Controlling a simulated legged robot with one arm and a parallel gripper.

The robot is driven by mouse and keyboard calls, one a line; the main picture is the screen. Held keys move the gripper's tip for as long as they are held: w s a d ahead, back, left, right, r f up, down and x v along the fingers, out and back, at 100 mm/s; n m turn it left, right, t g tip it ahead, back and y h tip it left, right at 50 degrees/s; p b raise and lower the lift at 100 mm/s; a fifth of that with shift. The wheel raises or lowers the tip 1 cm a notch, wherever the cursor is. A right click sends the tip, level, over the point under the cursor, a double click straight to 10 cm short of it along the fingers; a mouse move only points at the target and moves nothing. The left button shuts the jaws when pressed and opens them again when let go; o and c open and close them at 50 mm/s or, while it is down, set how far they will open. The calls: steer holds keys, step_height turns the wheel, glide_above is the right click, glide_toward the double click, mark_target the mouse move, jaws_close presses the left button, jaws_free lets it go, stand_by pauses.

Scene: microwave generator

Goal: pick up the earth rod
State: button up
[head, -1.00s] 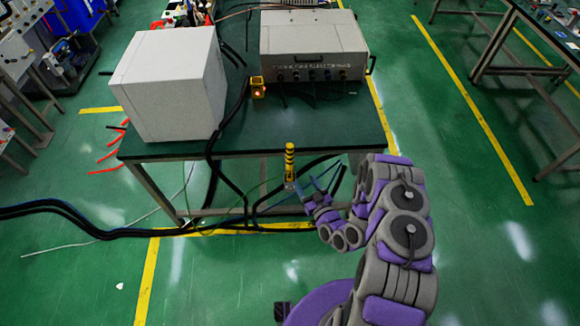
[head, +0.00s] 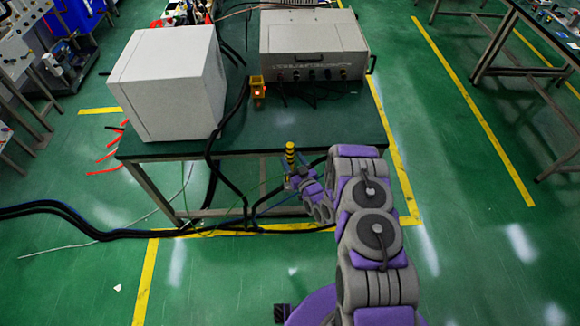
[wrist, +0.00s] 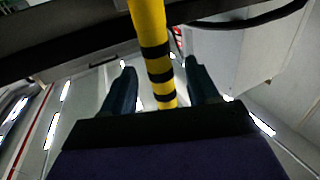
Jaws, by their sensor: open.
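The earth rod (wrist: 152,45) is yellow with black bands. In the wrist view it runs down from the top edge between the two fingers of my gripper (wrist: 157,85), with a gap showing on each side. My gripper is open around it. In the head view the rod (head: 290,154) stands upright at the front edge of the table, and my gripper (head: 294,181) is at its lower part. My gripper and arm hide the rod's lower end there.
The green table (head: 300,130) holds a white box (head: 165,85), a grey instrument case (head: 313,45) and a small yellow device with a lit lamp (head: 257,88). Black cables (head: 60,207) hang from the table and run over the floor. Open floor lies at the right.

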steer(key=shift+x, duration=1.35)
steer(key=shift+c, duration=0.2)
jaws_close()
